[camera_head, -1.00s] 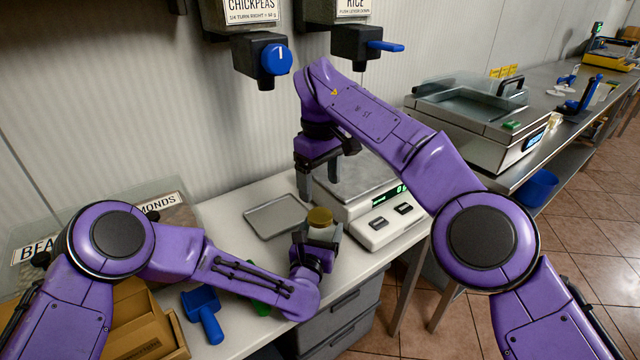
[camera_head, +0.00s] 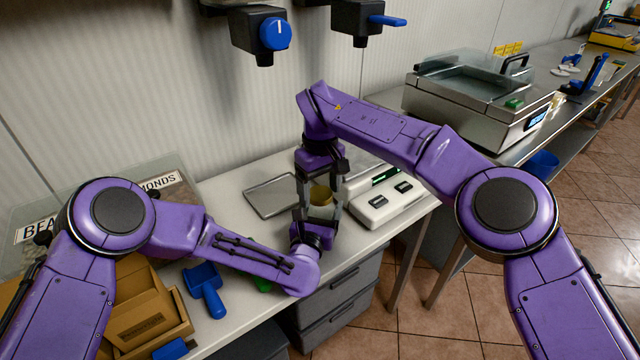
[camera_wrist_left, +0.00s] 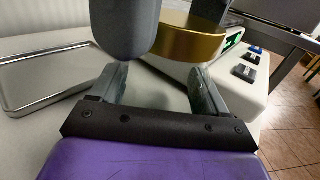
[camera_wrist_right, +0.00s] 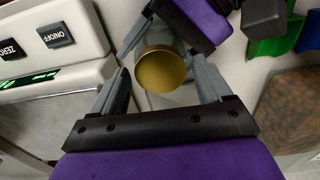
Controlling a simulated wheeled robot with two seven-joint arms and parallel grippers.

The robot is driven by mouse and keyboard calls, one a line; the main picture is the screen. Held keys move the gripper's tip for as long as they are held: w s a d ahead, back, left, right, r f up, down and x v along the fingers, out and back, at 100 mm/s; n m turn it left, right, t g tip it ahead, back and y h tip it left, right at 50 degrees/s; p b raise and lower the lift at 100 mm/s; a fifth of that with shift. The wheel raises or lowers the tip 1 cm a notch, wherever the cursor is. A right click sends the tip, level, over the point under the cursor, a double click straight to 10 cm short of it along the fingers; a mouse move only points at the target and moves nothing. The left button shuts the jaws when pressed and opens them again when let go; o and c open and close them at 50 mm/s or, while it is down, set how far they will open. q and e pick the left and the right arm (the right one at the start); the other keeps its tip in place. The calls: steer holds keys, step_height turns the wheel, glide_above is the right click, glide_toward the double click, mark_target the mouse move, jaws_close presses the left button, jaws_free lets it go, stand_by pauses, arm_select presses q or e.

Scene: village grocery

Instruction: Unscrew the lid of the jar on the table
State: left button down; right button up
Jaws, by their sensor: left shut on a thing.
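The jar (camera_head: 321,211) is clear glass with a gold lid (camera_head: 320,194) and stands upright over the table in the head view. My left gripper (camera_wrist_left: 155,85) is shut on the jar's body from the front, below the lid. My right gripper (camera_wrist_right: 160,68) points down from above, with its fingers spread on either side of the lid. In the right wrist view the lid's round top (camera_wrist_right: 161,70) lies between these fingers, with no clear grip on it. In the left wrist view a dark finger covers part of the lid's side (camera_wrist_left: 190,45).
A metal tray (camera_head: 270,197) lies behind and left of the jar. A white scale (camera_head: 385,205) stands close on the right. A blue scoop (camera_head: 205,290) and cardboard boxes (camera_head: 140,310) are at the front left. Dispensers (camera_head: 262,32) hang above.

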steer(key=c, duration=0.9)
steer(key=n, duration=2.1)
steer(key=shift+r+n, duration=0.1)
steer(key=shift+n, duration=0.3)
steer(key=n, duration=0.5)
steer(key=shift+n, duration=0.4)
steer(key=n, duration=1.5)
steer(key=shift+n, duration=0.3)
steer(key=n, duration=1)
steer(key=shift+r+n, duration=0.1)
steer(key=shift+n, duration=0.3)
